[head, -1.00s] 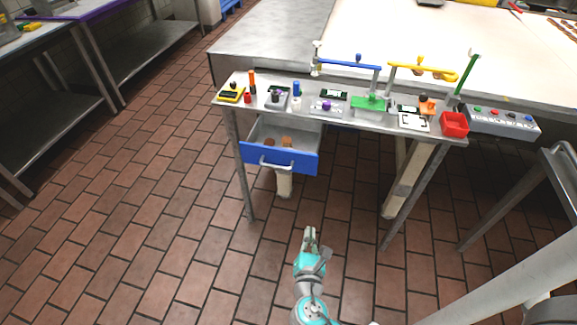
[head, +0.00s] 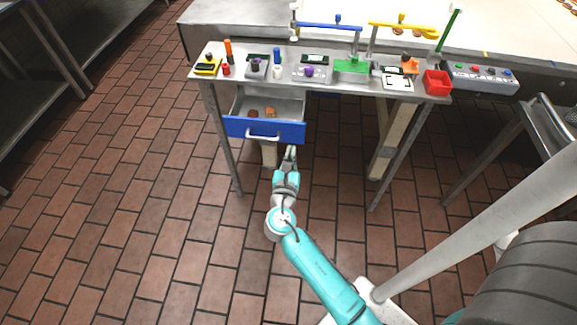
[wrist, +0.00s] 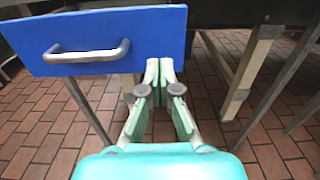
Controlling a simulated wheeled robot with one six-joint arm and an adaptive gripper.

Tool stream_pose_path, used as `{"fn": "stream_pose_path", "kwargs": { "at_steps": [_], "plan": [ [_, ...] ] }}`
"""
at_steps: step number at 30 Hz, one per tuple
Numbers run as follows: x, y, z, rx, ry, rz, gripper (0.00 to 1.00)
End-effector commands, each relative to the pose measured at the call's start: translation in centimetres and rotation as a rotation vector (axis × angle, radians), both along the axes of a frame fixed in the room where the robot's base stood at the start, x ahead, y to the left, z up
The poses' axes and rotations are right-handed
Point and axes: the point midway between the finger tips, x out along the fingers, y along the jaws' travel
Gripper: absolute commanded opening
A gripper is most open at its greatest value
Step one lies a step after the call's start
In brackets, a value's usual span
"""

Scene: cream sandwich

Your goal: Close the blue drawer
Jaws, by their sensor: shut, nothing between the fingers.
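The blue drawer (head: 264,129) stands pulled out under the left part of the steel table, with its interior showing from above. Its blue front also fills the upper left of the wrist view (wrist: 150,38), with the silver handle (wrist: 87,52) on it. My gripper (head: 291,152) is shut and empty, near the right end of the drawer front. In the wrist view my fingertips (wrist: 159,66) appear by the lower right part of the front, right of the handle. I cannot tell whether they touch it.
Small brown items (head: 270,112) lie inside the drawer. The table (head: 330,84) carries several coloured gadgets and a red bin (head: 437,82). Table legs (head: 390,150) stand right of the drawer. The tiled floor (head: 130,220) to the left is clear.

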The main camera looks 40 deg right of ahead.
Motion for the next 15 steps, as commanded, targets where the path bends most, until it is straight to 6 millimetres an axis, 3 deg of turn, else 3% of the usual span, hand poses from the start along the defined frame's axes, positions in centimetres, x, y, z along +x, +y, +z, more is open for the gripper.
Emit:
{"fn": "stream_pose_path", "kwargs": {
  "at_steps": [6,15],
  "plan": [
    [2.1,-2.8,0.1,0.0,-0.001,-0.003,0.0],
    [3.1,-4.1,0.0,0.001,-0.001,0.0,0.0]
  ]
}}
